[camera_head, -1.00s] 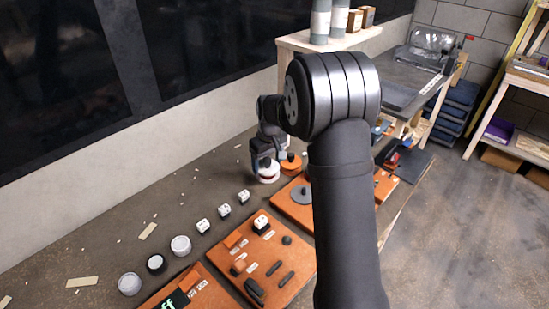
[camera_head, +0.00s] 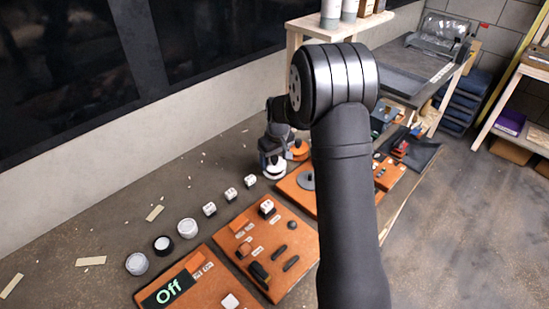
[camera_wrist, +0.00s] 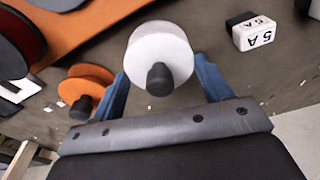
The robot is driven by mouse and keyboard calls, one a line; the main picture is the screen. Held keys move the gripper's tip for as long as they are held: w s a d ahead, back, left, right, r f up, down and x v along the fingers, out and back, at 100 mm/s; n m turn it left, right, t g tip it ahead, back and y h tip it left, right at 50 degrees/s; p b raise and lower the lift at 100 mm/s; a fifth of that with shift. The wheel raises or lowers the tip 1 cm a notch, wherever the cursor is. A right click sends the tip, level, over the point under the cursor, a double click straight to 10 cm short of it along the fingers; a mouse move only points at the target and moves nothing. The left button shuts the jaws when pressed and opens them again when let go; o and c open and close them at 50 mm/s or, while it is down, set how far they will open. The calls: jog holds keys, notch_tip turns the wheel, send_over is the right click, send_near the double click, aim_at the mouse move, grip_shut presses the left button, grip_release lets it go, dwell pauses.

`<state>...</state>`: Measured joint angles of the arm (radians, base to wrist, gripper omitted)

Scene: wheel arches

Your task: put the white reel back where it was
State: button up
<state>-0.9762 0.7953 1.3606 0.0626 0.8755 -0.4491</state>
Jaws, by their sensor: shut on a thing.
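The white reel (camera_wrist: 160,45) has a black knob (camera_wrist: 160,79) facing the wrist camera. My gripper (camera_wrist: 161,72) has its blue fingers on either side of the reel and is shut on it. In the head view the white reel (camera_head: 275,172) shows under my gripper (camera_head: 272,156), low over or on the dark bench; I cannot tell if it touches. An orange reel (camera_head: 299,152) stands just beyond it to the right. It also shows in the wrist view (camera_wrist: 80,90), left of the white reel and apart from it.
Orange boards (camera_head: 237,235) with small parts line the bench, one with a grey disc (camera_head: 306,180). White blocks and round pieces (camera_head: 187,228) stand in a row left of the boards. In the wrist view a block marked 5A (camera_wrist: 252,33) lies to the right. Bench at left is mostly clear.

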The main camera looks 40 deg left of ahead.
jog(key=shift+f, duration=0.15)
jog(key=o, duration=1.1)
jog(key=r, duration=0.5)
jog(key=d+r, duration=0.1)
jog(key=r, duration=0.5)
jog(key=d+r, duration=0.1)
jog(key=r, duration=0.5)
jog(key=shift+s+r, duration=0.15)
jog(key=shift+s, duration=0.05)
jog(key=f, duration=0.5)
jog(key=a+f, duration=0.1)
jog(key=f, duration=0.5)
jog(key=a+f, duration=0.1)
jog(key=f, duration=0.5)
jog(key=shift+w+f, duration=0.1)
jog(key=shift+w, duration=0.1)
